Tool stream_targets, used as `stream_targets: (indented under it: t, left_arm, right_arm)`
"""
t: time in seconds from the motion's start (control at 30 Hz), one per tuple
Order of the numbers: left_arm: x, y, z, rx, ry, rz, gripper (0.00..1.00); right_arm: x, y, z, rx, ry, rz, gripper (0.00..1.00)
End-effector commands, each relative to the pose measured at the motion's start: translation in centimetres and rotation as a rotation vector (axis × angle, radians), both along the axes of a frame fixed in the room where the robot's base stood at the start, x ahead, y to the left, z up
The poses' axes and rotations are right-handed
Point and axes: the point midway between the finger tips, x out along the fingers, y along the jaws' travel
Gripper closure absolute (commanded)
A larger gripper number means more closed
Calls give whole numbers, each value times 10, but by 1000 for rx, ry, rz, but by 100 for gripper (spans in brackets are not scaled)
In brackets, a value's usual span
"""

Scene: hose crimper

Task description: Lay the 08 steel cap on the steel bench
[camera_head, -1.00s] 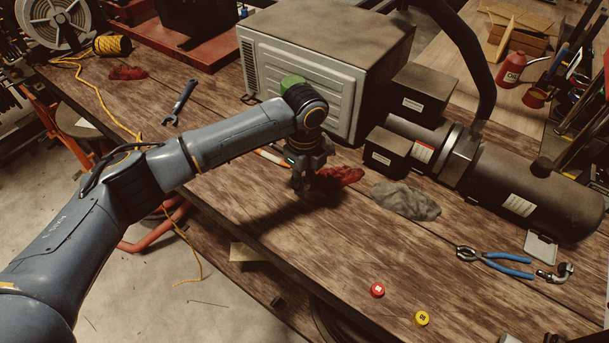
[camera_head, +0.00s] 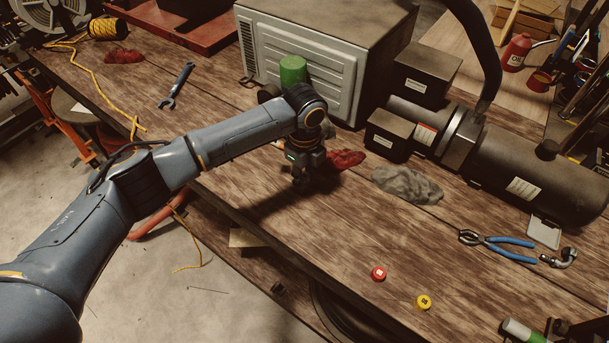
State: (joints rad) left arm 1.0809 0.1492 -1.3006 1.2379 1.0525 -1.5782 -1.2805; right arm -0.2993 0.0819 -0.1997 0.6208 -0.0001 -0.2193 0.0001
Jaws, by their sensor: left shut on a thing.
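My left gripper (camera_head: 301,182) points down over the left part of the bench, in front of the grey metal box. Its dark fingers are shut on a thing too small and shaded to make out. I cannot pick out an 08 steel cap in this view. A red cap (camera_head: 378,273) and a yellow cap (camera_head: 424,302) lie apart on the bench near its front edge; their marks are too small to read. The bench (camera_head: 330,228) has a brown plank top that looks wooden; I see no bare steel top. My right gripper is not in view.
A red rag (camera_head: 346,160) lies just right of my left gripper, with a grey rag (camera_head: 407,185) beyond. The grey box (camera_head: 375,55), a green cylinder (camera_head: 292,69) and a black machine (camera_head: 480,160) stand behind. Blue-handled pliers (camera_head: 498,244) lie right. The front middle is mostly clear.

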Motion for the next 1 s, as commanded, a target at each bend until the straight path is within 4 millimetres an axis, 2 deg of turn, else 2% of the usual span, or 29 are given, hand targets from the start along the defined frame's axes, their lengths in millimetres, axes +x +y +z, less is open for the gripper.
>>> stream_targets:
  t: [0.63, 0.67, 0.77, 1.0]
  left_arm:
    - [0, 0, -7, 0, 0, 0, 100]
    - [0, 0, -7, 0, 0, 0, 70]
    - [0, 0, -7, 0, 0, 0, 50]
    - [0, 0, -7, 0, 0, 0, 50]
  right_arm:
    - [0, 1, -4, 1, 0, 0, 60]
    - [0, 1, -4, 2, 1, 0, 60]
    - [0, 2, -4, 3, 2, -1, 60]
    - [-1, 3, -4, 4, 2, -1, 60]
